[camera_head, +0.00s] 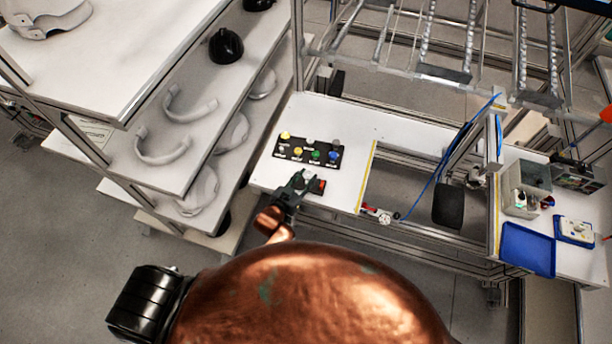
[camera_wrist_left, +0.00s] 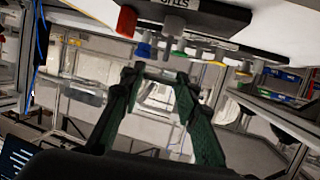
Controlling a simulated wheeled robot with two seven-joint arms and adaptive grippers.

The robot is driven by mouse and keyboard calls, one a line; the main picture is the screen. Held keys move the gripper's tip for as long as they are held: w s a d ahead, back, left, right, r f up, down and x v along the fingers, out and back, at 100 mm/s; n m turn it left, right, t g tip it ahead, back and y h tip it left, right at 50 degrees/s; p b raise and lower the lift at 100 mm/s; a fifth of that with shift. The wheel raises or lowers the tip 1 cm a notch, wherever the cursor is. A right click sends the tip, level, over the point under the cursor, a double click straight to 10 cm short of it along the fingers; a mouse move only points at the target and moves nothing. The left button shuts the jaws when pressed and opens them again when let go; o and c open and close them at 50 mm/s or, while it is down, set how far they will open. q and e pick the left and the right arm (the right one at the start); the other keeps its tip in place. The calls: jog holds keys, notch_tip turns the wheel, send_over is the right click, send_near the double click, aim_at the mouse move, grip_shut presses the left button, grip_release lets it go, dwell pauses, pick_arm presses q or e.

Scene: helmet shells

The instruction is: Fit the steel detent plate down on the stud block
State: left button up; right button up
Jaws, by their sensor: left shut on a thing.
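My left gripper (camera_head: 303,178) is over the near part of the white bench, in front of the black board. In the left wrist view its dark green fingers (camera_wrist_left: 158,76) close in on a small pale grey piece, which I take to be the steel detent plate; it is mostly hidden. A dark block with a red end (camera_head: 319,186), likely the stud block, lies by the fingertips, partly covered. In the left wrist view a red part (camera_wrist_left: 127,21) and a grey stud (camera_wrist_left: 174,26) show beyond the fingertips. I cannot tell whether plate and block touch. My right gripper is not in view.
The black board (camera_head: 291,142) with several coloured knobs stands just behind the gripper. White shelves (camera_head: 190,140) with helmet shells are at the left. A yellow-edged gap lies right of the bench, and a blue tray (camera_head: 527,249) is at the far right.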

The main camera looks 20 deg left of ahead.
aim_at(306, 183)
pick_arm(q)
jog(key=shift+f, duration=0.3)
dwell(0.9)
jog(key=shift+r+p, duration=0.1)
jog(key=shift+p, duration=0.55)
dwell(0.6)
jog(key=shift+f+b, duration=1.35)
jog(key=shift+f, duration=0.75)
jog(key=o, duration=1.2)
jog(key=shift+s, duration=0.15)
jog(key=v, duration=1.1)
jog(key=shift+s+a+r, duration=0.1)
jog(key=shift+s+r, duration=0.1)
jog(key=shift+s, duration=0.1)
